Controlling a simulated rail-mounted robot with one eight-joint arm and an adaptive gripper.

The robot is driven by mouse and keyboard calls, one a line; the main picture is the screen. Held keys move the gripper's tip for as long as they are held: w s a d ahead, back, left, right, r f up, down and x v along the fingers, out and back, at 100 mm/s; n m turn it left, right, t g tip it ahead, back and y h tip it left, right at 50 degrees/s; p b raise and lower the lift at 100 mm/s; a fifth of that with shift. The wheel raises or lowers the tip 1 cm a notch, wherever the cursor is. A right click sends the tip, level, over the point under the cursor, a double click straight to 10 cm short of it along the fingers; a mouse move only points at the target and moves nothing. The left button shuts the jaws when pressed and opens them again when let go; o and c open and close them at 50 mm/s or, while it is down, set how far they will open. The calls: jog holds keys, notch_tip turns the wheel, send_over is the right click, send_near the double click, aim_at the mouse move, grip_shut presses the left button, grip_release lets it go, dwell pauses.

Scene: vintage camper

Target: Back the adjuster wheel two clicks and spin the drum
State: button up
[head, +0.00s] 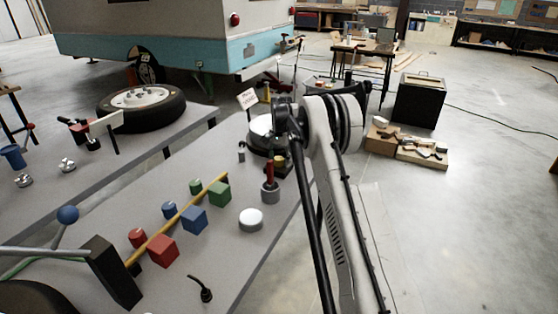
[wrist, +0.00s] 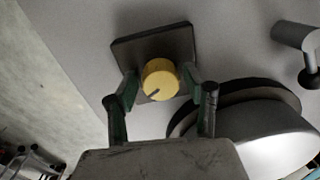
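A yellow round knob (wrist: 160,79) with a dark pointer mark sits on a dark square plate (wrist: 150,48), probably the adjuster wheel. In the head view, the yellow knob (head: 280,160) is small, near the bench's right edge. My gripper (wrist: 161,80) is open, with its green-faced fingers on either side of the knob and a small gap showing at each side. I cannot tell how far above it they are. A round pale-topped drum (wrist: 270,135) with a dark rim is beside the plate, partly behind my gripper. My arm hides part of the drum (head: 261,127) in the head view.
A grey cylinder (wrist: 292,35) stands near the drum. On the bench (head: 225,255) are a red-handled post (head: 269,182), a white disc (head: 251,219), coloured blocks (head: 194,219) and a yellow rod. A small sign (head: 247,98) stands behind the drum. Open floor lies right of the bench.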

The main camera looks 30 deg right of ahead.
jog(key=c, duration=0.9)
jog(key=shift+o, duration=0.2)
jog(key=shift+n, duration=0.3)
jog(key=n+b, duration=0.2)
jog(key=shift+f+n, duration=0.1)
jog(key=shift+n, duration=0.2)
jog(key=n+b, duration=0.1)
jog(key=n, duration=0.1)
jog(key=shift+n, duration=0.3)
jog(key=n+b, duration=0.1)
jog(key=n, duration=0.4)
jog(key=shift+n+g+b, duration=0.3)
jog(key=shift+n+b, duration=0.05)
jog(key=shift+n, duration=0.05)
jog(key=o, duration=1.1)
